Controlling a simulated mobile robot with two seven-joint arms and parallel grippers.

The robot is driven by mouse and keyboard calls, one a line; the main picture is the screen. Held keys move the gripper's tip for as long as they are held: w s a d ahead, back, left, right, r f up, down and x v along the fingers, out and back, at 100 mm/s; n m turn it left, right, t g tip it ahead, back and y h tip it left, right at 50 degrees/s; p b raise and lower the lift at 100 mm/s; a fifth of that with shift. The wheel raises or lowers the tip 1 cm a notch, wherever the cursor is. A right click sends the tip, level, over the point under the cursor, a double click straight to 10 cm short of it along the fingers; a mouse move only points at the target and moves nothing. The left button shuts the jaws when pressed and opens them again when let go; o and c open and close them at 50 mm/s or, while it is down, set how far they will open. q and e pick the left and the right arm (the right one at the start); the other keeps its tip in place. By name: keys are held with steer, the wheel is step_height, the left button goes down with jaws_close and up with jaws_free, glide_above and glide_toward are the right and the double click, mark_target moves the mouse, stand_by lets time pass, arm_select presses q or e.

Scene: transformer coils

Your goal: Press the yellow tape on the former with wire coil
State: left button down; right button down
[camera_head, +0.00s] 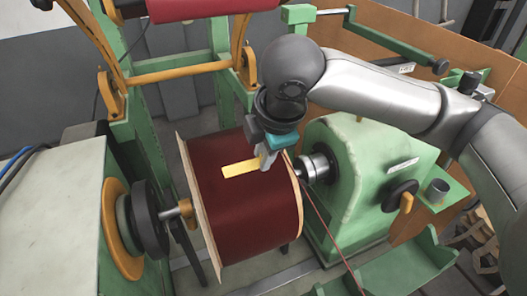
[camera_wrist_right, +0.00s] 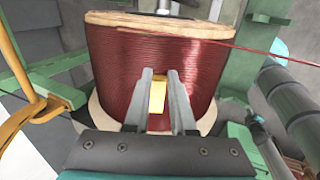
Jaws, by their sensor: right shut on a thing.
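The former with wire coil (camera_head: 255,215) is a dark red wound drum with pale wooden end flanges, mounted on the shaft in the head view. It fills the upper middle of the right wrist view (camera_wrist_right: 115,65). The strip of yellow tape (camera_head: 239,169) lies against the top of the coil, along its axis. Part of the tape also shows between my fingers in the right wrist view (camera_wrist_right: 157,92). My right gripper (camera_head: 267,160) is over the right part of the coil, shut on the tape, its fingertips close to the winding. Whether the tape is stuck down cannot be seen. My left gripper is not in view.
A green tailstock (camera_head: 350,170) stands right of the coil, and a green machine housing (camera_head: 50,215) stands left. A yellow bar (camera_head: 175,73) and a red roll (camera_head: 185,9) are behind. A thin red wire (camera_head: 325,222) runs off the coil.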

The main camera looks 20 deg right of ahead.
steer(key=shift+f, duration=0.15)
steer(key=c, duration=0.7)
jaws_free()
steer(key=shift+o, duration=0.5)
steer(key=o, duration=0.6)
steer(key=shift+c, duration=0.2)
steer(key=shift+r, duration=0.2)
steer(key=shift+r+p, duration=2.4)
steer(key=shift+p, duration=0.75)
